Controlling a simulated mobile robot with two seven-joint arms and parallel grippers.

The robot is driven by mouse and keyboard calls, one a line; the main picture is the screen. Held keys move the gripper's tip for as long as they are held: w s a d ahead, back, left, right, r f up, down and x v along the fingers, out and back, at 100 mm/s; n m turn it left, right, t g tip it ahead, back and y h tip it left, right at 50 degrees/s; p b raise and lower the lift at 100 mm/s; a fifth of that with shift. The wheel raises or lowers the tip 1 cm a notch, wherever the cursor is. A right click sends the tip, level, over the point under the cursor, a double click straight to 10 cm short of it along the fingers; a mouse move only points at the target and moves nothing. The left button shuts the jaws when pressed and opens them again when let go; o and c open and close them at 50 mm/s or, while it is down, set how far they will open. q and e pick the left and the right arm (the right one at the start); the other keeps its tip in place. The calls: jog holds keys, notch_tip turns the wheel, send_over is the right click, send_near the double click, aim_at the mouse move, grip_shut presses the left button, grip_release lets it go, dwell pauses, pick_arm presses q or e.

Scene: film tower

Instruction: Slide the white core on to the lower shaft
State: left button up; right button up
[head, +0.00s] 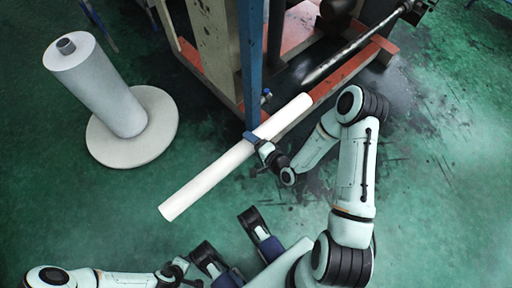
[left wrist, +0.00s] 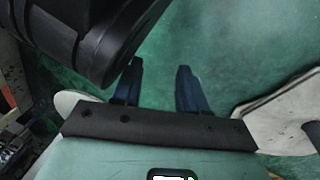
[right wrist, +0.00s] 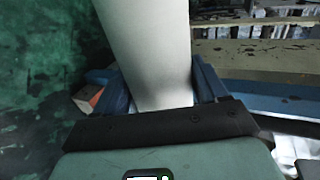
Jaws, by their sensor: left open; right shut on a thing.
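The white core (head: 215,178) is a long tube lying diagonally in the head view. My right gripper (head: 262,143) is shut around it, a little beyond its middle toward the upper-right end. In the right wrist view the core (right wrist: 145,40) sits between the blue fingers (right wrist: 155,85). The lower shaft (head: 345,52) is a grey metal rod with a tapered tip. The tip shows just above the core's upper-right end; the two point roughly the same way, slightly offset. I cannot tell their depth gap. My left gripper (left wrist: 159,75) is open and empty, above green floor.
A blue post (head: 250,60) stands close beside the core near my right gripper. An orange-edged machine frame (head: 345,76) lies below the shaft. A grey roll (head: 100,90) stands on a round base (head: 150,148) at left. Green floor is free around the core's lower end.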

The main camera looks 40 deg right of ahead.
jog(key=shift+w+b, duration=0.95)
jog(key=shift+w, duration=2.3)
pick_arm(q)
jog(key=shift+g, duration=0.8)
jog(key=shift+s+a+f+p, duration=0.1)
jog(key=shift+s+f+p, duration=0.15)
jog(key=shift+s, duration=0.45)
jog(key=shift+s+a+f+p, duration=0.1)
jog(key=shift+s+f, duration=0.3)
jog(key=shift+s, duration=0.3)
jog(key=shift+s+a+f+p, duration=0.1)
jog(key=shift+s+f+p, duration=0.15)
jog(key=shift+s, duration=0.45)
pick_arm(e)
jog(key=d, duration=1.1)
jog(key=shift+w, duration=0.4)
jog(key=shift+d, duration=0.1)
pick_arm(q)
jog(key=shift+w+f+b, duration=0.1)
jog(key=shift+f+b, duration=0.6)
jog(key=shift+b, duration=0.05)
pick_arm(e)
jog(key=w+d, duration=0.1)
jog(key=d, duration=1.6)
jog(key=shift+w+d, duration=0.2)
jog(key=shift+d, duration=0.2)
